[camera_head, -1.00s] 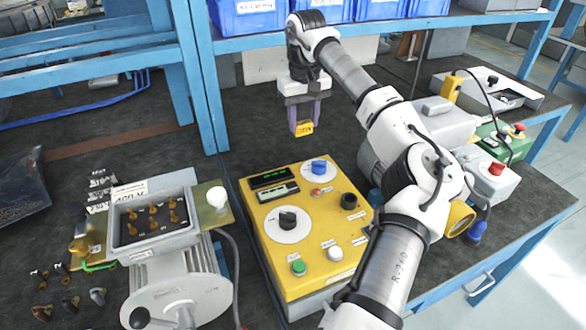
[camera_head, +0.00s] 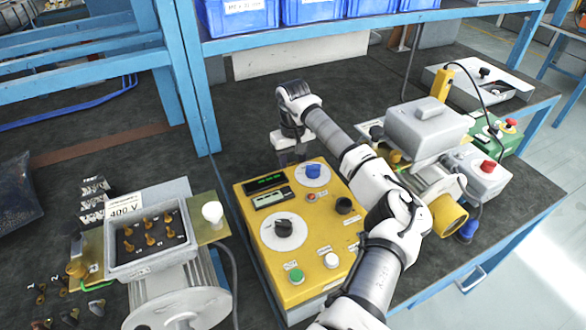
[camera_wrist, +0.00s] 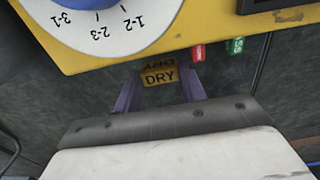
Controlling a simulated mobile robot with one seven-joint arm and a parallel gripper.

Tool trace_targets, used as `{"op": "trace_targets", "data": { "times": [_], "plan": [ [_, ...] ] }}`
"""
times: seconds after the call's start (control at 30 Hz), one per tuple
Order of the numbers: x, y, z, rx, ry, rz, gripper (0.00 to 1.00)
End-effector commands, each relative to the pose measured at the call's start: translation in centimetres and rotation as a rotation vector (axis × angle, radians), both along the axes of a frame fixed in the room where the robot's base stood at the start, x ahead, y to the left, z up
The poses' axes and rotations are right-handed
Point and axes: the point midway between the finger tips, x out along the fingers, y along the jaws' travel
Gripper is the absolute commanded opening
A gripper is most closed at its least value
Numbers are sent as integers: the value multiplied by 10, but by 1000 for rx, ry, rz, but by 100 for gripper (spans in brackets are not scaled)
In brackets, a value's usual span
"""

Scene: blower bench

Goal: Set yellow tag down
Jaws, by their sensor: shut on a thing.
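The yellow tag (camera_wrist: 160,77) shows in the wrist view with the word DRY in dark letters. It sits between the two purple fingers of my gripper (camera_wrist: 160,88), which is shut on it. In the head view my gripper (camera_head: 291,158) is low behind the back edge of the yellow control box (camera_head: 318,213). The tag is hidden there. In the wrist view the tag is just off the edge of the yellow box (camera_wrist: 90,62), over the dark bench. I cannot tell whether it touches the bench.
Beside the box edge in the wrist view are a red tag (camera_wrist: 198,53) and a green tag (camera_wrist: 236,46). A motor with an open terminal box (camera_head: 150,240) stands left. Grey equipment (camera_head: 425,125) stands right. Blue bins (camera_head: 312,10) sit on the shelf behind. Dark bench (camera_head: 240,110) lies clear behind my gripper.

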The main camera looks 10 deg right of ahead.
Motion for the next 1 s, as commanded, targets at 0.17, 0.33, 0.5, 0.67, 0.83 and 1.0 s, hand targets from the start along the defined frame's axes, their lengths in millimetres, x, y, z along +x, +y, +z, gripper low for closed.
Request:
{"op": "trace_targets", "data": {
  "times": [0.17, 0.33, 0.5, 0.67, 0.83, 1.0],
  "plan": [
    [0, 0, -11, 1, 0, 0, 19],
    [0, 0, -34, 4, 2, -1, 19],
    [0, 0, -45, 0, 0, 0, 19],
    [0, 0, -45, -1, 0, 0, 19],
    [0, 0, -51, -1, -1, 1, 19],
    [0, 0, -56, -1, -1, 1, 19]
  ]
}}
